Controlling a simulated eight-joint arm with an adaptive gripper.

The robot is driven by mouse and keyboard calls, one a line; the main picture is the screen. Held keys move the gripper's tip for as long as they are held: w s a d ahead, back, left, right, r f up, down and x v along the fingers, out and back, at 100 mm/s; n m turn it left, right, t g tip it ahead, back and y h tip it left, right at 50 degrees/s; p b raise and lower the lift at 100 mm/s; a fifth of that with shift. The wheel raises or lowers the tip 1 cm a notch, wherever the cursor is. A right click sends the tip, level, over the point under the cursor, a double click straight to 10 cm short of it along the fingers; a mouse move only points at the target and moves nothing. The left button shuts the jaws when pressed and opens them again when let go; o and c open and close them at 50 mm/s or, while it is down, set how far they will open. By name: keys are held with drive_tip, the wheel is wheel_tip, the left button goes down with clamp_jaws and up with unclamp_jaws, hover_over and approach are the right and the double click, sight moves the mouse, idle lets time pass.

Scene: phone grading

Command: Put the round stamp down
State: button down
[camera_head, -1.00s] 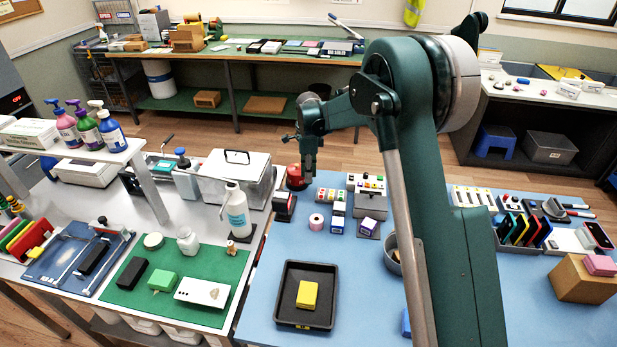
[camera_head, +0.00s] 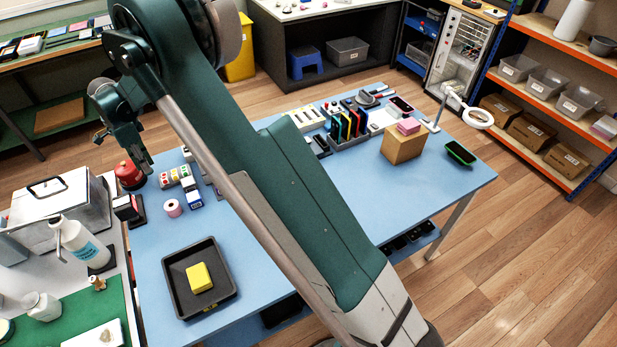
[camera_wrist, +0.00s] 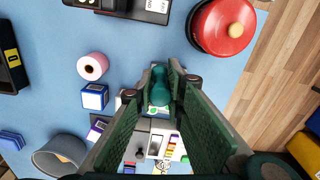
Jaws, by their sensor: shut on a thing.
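The round stamp (camera_wrist: 159,86) seems to be the teal, rounded piece between my fingers in the wrist view. My gripper (camera_wrist: 158,92) is shut on it, above the blue table (camera_wrist: 130,55). In the head view my gripper (camera_head: 146,162) hangs near the back left of the table, just right of a red round object. The stamp cannot be made out there. Its underside is hidden, and I cannot tell whether it touches the table.
The red round object with a yellow knob (camera_wrist: 226,25) is close by. A pink roll (camera_head: 172,208), small blue-and-white boxes (camera_head: 191,198) and a black tray (camera_head: 225,290) with a yellow block (camera_head: 200,277) are nearer the front. The table's middle right is largely clear.

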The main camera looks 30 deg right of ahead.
drive_tip(key=d, duration=0.6)
drive_tip(key=s+d, duration=0.1)
drive_tip(key=d, duration=1.1)
drive_tip(key=shift+s+r, duration=0.25)
drive_tip(key=s+d, duration=0.8)
drive_tip(key=d, duration=0.5)
drive_tip(key=s+d, duration=0.8)
drive_tip(key=d, duration=0.5)
drive_tip(key=s+d, duration=0.8)
drive_tip(key=d, duration=0.5)
drive_tip(key=shift+f, duration=0.1)
drive_tip(key=shift+f, duration=3.05)
drive_tip(key=shift+f+b, duration=0.45)
drive_tip(key=shift+f, duration=1.4)
